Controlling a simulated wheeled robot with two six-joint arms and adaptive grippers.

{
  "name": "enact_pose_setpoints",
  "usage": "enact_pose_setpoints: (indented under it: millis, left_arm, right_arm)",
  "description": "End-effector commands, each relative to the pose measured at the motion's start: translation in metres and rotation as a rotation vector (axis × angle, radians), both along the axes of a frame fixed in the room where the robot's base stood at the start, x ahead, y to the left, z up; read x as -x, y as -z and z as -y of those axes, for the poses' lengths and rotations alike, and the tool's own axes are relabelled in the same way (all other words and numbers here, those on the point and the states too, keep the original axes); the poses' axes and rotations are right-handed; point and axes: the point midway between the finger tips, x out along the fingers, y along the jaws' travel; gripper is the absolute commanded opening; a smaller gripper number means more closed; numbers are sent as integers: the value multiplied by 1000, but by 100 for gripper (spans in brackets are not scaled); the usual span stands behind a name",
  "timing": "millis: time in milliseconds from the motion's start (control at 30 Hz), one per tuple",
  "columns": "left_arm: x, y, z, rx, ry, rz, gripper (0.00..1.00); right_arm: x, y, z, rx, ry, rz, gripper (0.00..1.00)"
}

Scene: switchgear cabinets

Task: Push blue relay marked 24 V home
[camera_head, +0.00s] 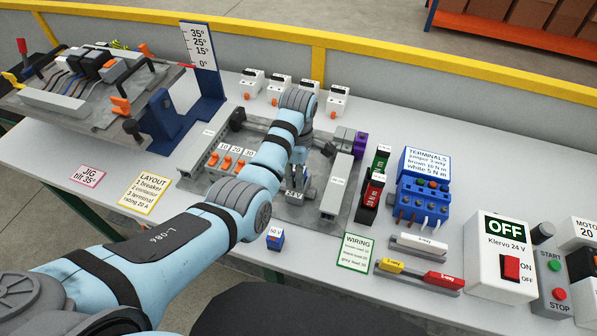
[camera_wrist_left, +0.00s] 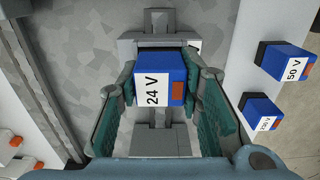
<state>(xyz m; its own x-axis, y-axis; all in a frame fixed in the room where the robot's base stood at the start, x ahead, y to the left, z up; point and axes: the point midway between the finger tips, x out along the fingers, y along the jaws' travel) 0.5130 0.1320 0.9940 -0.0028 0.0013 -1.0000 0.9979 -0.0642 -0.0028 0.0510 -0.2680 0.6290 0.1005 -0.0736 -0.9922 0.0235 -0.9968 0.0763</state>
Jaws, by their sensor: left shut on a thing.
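The blue relay marked 24 V (camera_wrist_left: 174,78) sits between the green-padded fingers of my left gripper (camera_wrist_left: 160,80) in the left wrist view. The fingers are shut on its two sides. The relay has a white label and an orange patch. It is over a grey socket on a rail (camera_wrist_left: 155,47); I cannot tell how deep it sits. In the head view the relay's label (camera_head: 293,195) shows small at the front of the grey panel (camera_head: 325,150), and my arm hides much of the area. My right gripper is not in view.
A blue relay marked 50 V (camera_wrist_left: 284,60) and another blue relay (camera_wrist_left: 261,112) stand to the right in the wrist view. Orange-levered breakers (camera_head: 225,160) are left.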

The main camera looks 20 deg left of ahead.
Motion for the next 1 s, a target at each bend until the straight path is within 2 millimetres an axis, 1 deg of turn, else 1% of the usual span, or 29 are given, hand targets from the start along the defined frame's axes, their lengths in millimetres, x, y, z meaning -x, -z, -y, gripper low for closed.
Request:
enact_pose_setpoints:
  millis: [67,100,233,567,667,800,900,1000]
  left_arm:
    - [1,1,0,1,1,-3,0]
    - [1,1,1,1,1,-3,34]
    - [1,1,1,1,1,-3,55]
    - [0,-2,0,1,0,-1,56]
    - [-1,-15,0,1,0,1,56]
    - [-1,-46,1,0,0,2,56]
    - [-1,-64,1,0,0,0,56]
    - [0,-73,1,0,1,-1,56]
  right_arm:
    - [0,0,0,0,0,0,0]
    - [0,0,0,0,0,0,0]
    - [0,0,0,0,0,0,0]
    - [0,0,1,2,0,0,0]
    - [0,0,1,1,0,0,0]
    - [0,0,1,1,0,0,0]
    - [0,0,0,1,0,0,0]
    - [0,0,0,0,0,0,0]
